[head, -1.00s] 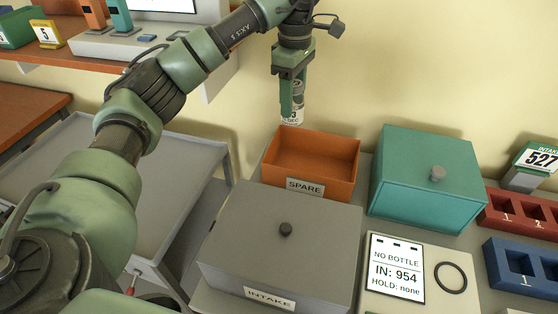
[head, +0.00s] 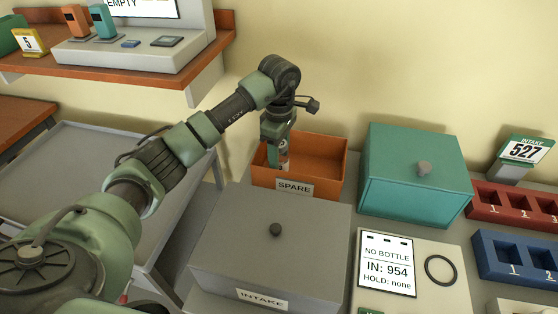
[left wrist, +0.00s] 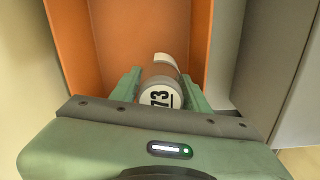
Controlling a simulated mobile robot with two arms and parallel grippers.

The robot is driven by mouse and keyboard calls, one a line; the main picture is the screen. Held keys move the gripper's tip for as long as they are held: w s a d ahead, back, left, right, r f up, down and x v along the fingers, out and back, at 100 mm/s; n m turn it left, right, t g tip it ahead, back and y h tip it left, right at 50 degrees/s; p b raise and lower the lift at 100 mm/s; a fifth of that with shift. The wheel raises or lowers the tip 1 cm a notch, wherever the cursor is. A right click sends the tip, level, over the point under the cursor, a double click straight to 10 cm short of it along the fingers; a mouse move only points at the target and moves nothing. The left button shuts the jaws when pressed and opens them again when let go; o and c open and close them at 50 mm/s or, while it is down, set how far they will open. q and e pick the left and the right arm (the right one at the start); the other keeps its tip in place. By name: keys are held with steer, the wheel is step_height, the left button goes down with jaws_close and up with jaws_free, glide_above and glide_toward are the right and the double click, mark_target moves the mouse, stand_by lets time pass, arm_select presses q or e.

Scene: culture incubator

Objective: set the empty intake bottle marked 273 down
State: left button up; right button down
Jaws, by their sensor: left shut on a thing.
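The intake bottle (left wrist: 161,97) shows in the left wrist view with "73" readable on its white end; any digit before that is hidden. My left gripper (left wrist: 160,88) is shut on it. In the head view the left gripper (head: 281,150) points down into the left part of the open orange bin marked SPARE (head: 325,155), and a small part of the bottle (head: 284,161) shows beside its fingers. The bottle's lower end is hidden, so I cannot tell whether it touches the bin floor. My right gripper is not in view.
A grey lidded box marked INTAKE (head: 238,240) stands in front of the bin. A teal box (head: 400,185) stands to its right. A panel reading "NO BOTTLE, IN: 954" (head: 387,265), red rack (head: 505,205) and blue rack (head: 500,250) lie further right.

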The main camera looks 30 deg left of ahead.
arm_select(q)
step_height(320, 180, down, 3)
steer(key=shift+f, duration=0.1)
steer(key=o, duration=0.9)
steer(key=shift+f, duration=0.15)
steer(key=shift+o, duration=0.7)
